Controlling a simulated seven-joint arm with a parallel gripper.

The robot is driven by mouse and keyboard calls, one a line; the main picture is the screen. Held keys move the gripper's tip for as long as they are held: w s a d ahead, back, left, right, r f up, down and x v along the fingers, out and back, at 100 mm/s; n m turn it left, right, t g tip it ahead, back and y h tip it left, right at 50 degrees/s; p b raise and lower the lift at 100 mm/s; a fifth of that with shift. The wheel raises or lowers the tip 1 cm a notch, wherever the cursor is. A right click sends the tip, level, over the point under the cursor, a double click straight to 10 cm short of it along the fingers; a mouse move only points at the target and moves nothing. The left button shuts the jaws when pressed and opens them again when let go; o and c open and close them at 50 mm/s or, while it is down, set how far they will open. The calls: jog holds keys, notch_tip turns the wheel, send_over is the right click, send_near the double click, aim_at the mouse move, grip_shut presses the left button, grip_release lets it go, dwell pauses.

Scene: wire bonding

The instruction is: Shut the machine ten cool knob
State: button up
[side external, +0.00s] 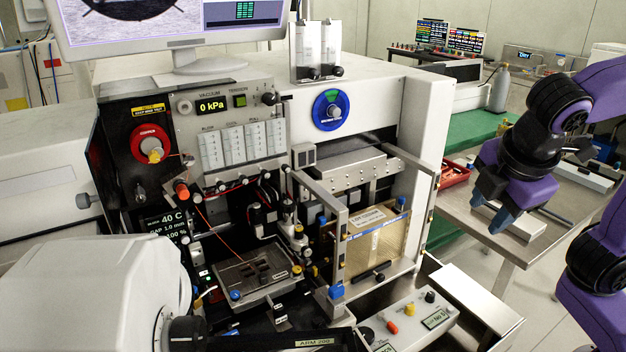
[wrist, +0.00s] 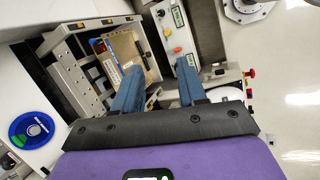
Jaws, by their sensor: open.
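The likely cool knob (side external: 334,111) is a silver knob at the centre of a round blue dial plate on the machine's white upright panel. The plate has a green sector at its top, and its small lettering is hard to read. The dial also shows at the left edge of the wrist view (wrist: 34,129), apart from my fingers. My gripper (side external: 493,215) hangs at the right in the side view, well away from the dial, its blue fingers pointing down. It also shows in the wrist view (wrist: 160,75), with the fingers spread and nothing between them.
A metal frame and clear-fronted box (side external: 377,243) stand below the dial. A control box (side external: 412,322) with coloured knobs is in front. A red emergency knob (side external: 150,144) is at the left. A monitor (side external: 175,25) stands on top. The air between the dial and my gripper looks clear.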

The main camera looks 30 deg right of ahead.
jog(key=w+a+r+n+t+h, duration=0.2)
jog(key=w+a+n+t, duration=0.75)
jog(key=w+a, duration=0.3)
jog(key=a+n+t+y, duration=0.5)
jog(key=a+n, duration=0.6)
jog(key=a, duration=0.3)
send_near(245, 181)
jog(key=shift+m, duration=0.25)
jog(key=w, duration=0.9)
grip_shut()
